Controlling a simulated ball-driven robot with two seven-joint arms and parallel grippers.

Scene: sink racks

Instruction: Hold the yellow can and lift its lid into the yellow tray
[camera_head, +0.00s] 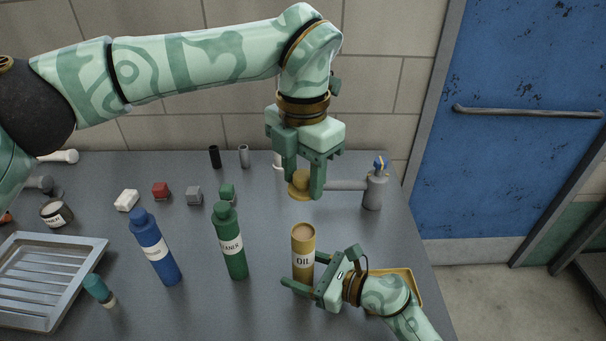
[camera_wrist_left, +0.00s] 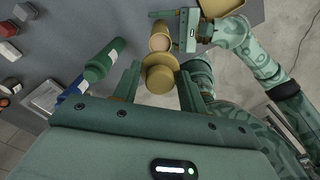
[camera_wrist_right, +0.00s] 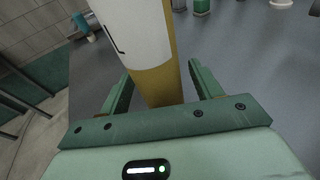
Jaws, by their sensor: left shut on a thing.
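The yellow can (camera_head: 303,246), marked OIL, stands upright on the counter with its top uncovered. It also shows in the left wrist view (camera_wrist_left: 160,42) and close up in the right wrist view (camera_wrist_right: 158,84). The lid also shows in the left wrist view (camera_wrist_left: 159,79). The yellow tray (camera_head: 414,287) lies to the right, partly hidden behind my right arm.
A green cleaner bottle (camera_head: 230,243) and a blue bottle (camera_head: 154,248) stand left of the can. A grey metal rack (camera_head: 75,241) lies far left. Small blocks and a grey tap (camera_head: 374,190) are farther back. The counter's right edge is close beyond the tray.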

